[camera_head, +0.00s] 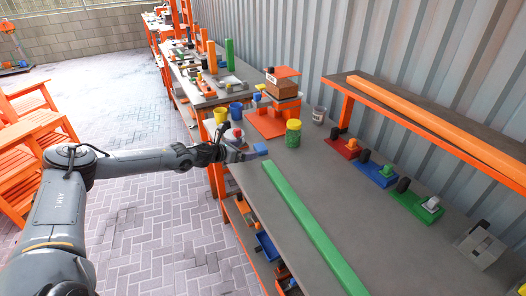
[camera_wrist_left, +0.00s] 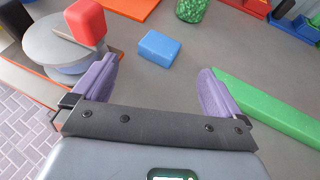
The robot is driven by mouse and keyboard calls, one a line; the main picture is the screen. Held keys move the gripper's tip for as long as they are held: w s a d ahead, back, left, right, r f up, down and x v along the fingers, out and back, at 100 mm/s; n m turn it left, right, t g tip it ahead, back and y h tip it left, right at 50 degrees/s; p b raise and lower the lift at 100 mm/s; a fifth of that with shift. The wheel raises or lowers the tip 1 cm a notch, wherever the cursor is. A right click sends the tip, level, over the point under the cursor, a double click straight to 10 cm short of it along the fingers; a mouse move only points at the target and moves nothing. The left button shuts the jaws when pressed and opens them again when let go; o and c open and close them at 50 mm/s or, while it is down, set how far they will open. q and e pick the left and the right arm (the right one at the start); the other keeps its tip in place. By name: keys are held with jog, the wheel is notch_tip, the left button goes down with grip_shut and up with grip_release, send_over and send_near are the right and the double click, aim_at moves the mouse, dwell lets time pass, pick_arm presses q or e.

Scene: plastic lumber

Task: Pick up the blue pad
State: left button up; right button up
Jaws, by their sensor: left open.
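The blue pad (camera_head: 261,148) is a small flat blue block lying on the grey bench top, near its left edge. It also shows in the left wrist view (camera_wrist_left: 159,47), beyond the fingertips and roughly centred between them. My left gripper (camera_head: 245,153) reaches in from the left, close to the pad, and partly overlaps its surroundings. In the left wrist view its purple-padded fingers (camera_wrist_left: 157,78) are spread wide with nothing between them. My right gripper is in neither view.
A long green beam (camera_head: 305,232) lies right of the pad. A green-filled jar (camera_head: 293,134) stands behind it. A round grey item with a red block (camera_wrist_left: 86,22) sits at the bench edge, beside my left finger. Red, blue and green trays (camera_head: 375,173) line the back.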

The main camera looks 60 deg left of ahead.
aim_at(259, 147)
pick_arm(q)
jog(key=shift+x, duration=1.1)
jog(key=shift+w+f+b, duration=0.15)
jog(key=shift+w+b, duration=0.15)
jog(key=shift+w, duration=0.25)
jog(key=shift+w+a+f, duration=0.15)
jog(key=shift+w+f, duration=0.15)
jog(key=shift+w, duration=0.25)
jog(key=shift+b+x, duration=0.65)
jog(key=shift+x, duration=1.35)
jog(key=c, duration=1)
jog(key=shift+r, duration=0.15)
jog(key=shift+c, duration=0.2)
